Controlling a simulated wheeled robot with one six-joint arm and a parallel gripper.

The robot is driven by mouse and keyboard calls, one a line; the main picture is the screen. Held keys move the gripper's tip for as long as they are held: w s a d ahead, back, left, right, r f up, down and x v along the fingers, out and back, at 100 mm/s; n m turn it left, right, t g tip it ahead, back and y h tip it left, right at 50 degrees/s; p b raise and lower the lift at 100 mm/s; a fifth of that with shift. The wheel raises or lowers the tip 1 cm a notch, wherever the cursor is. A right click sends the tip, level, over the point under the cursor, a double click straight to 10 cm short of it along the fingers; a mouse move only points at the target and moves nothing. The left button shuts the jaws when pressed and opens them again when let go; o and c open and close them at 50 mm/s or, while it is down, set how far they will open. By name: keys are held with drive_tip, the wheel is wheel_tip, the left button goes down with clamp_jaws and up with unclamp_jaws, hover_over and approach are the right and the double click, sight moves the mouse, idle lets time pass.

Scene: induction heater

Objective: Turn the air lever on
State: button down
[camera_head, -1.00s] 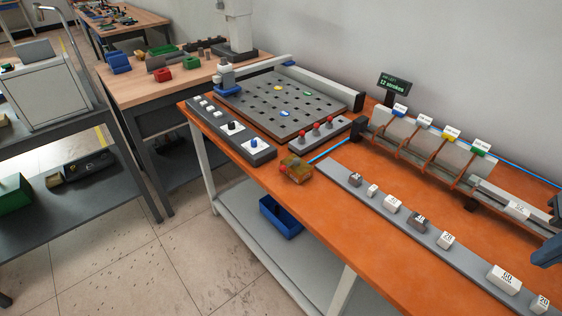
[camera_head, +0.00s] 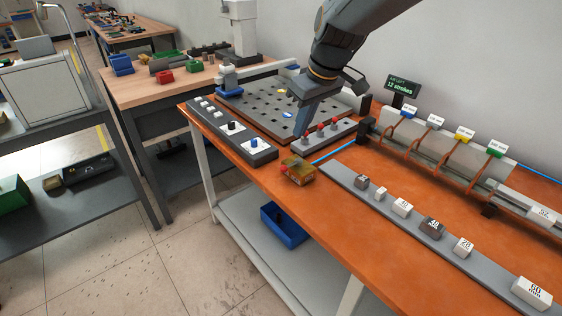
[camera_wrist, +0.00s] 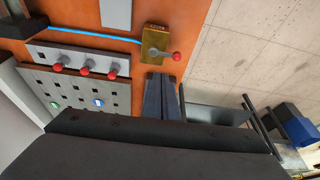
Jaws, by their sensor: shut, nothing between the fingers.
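The air valve is a small brass-coloured block (camera_head: 300,174) near the front edge of the orange bench, with a blue hose (camera_head: 335,151) running to it. In the wrist view the valve block (camera_wrist: 157,38) carries a grey lever with a red knob (camera_wrist: 177,56). The lever points right there, away from the hose and roughly in line with it. My gripper (camera_head: 299,134) is shut and empty, above the bench just behind the valve. In the wrist view its fingertips (camera_wrist: 161,76) point at the valve, close below the block and apparently apart from the knob.
A grey strip with several red-knobbed levers (camera_head: 330,133) lies close beside my gripper. A perforated plate (camera_head: 262,101) and a switch panel (camera_head: 228,130) lie to the left. Labelled blocks stand on a grey rail (camera_head: 380,202) to the right. The bench front edge is near the valve.

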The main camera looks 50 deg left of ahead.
sight(291, 165)
drive_tip(key=s+a+n, duration=0.1)
drive_tip(key=s+a, duration=0.3)
drive_tip(key=shift+a, duration=0.15)
drive_tip(key=shift+s+f, duration=0.1)
drive_tip(key=shift+f, duration=0.05)
drive_tip(key=p+x, duration=0.1)
drive_tip(key=x, duration=0.3)
drive_tip(key=p+x, duration=0.1)
drive_tip(key=x, duration=0.4)
drive_tip(key=shift+s+a+f, duration=0.1)
drive_tip(key=shift+s+f, duration=0.05)
drive_tip(key=shift+s, duration=0.05)
drive_tip(key=shift+w+d+f, duration=0.1)
drive_tip(key=shift+d+f, duration=0.1)
drive_tip(key=shift+w+d+p, duration=0.2)
drive_tip(key=shift+d+p, duration=0.4)
drive_tip(key=shift+d, duration=0.55)
drive_tip(key=shift+d+f, duration=0.2)
drive_tip(key=shift+d, duration=0.35)
